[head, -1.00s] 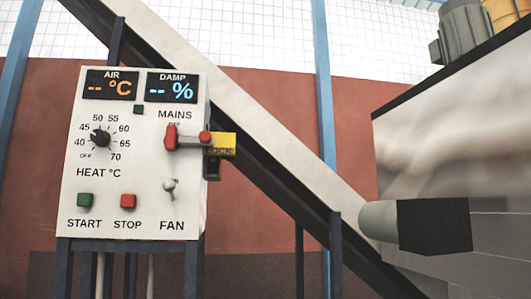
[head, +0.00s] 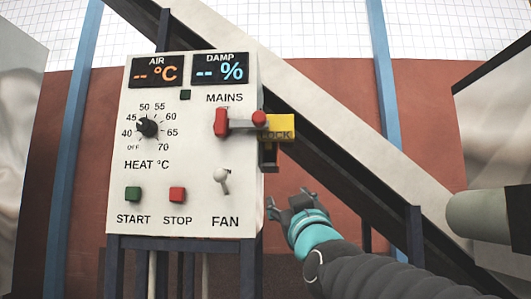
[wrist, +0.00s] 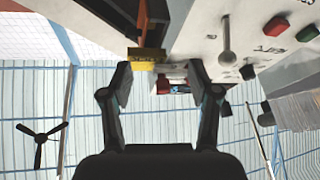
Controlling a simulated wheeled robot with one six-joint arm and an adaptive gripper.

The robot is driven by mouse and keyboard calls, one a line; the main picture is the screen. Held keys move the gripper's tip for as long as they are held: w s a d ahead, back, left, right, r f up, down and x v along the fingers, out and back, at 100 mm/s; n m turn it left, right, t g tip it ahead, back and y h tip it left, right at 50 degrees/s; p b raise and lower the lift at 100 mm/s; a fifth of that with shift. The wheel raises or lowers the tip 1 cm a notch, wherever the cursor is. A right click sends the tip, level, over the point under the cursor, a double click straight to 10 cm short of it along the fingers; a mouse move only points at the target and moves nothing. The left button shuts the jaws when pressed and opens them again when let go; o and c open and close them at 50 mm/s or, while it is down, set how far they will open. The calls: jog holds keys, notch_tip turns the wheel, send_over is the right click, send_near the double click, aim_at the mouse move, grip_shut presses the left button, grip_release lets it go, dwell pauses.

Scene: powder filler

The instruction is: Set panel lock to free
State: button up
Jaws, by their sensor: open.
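The panel lock is a yellow block marked LOCK (head: 279,127) at the right edge of the white control panel (head: 140,95), with a dark bracket below it. A red knob (head: 260,118) sits at its upper left, beside the grey bar from the red MAINS handle (head: 221,121). My gripper (head: 290,199) is below and slightly right of the lock, apart from it. In the wrist view the yellow block (wrist: 148,61) shows just beyond my open, empty fingers (wrist: 160,76). The lock's inner parts are hidden.
The FAN toggle (head: 221,176) is left of my gripper; it also shows in the wrist view (wrist: 227,45). Green START (head: 133,194) and red STOP (head: 177,194) buttons and the HEAT dial (head: 148,127) are farther left. A sloping beam (head: 330,130) runs behind the panel.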

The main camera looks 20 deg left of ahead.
aim_at(259, 124)
jog(key=s+a+r+m+t+h, duration=0.15)
jog(key=a+r+t, duration=0.35)
jog(key=r, duration=0.5)
jog(key=shift+m+y, duration=0.25)
jog(key=shift+m, duration=0.2)
jog(key=p+x, duration=0.5)
jog(key=x, duration=0.8)
jog(key=shift+s+a+r, duration=0.1)
jog(key=shift+s+a, duration=0.05)
jog(key=shift+s, duration=0.15)
grip_shut()
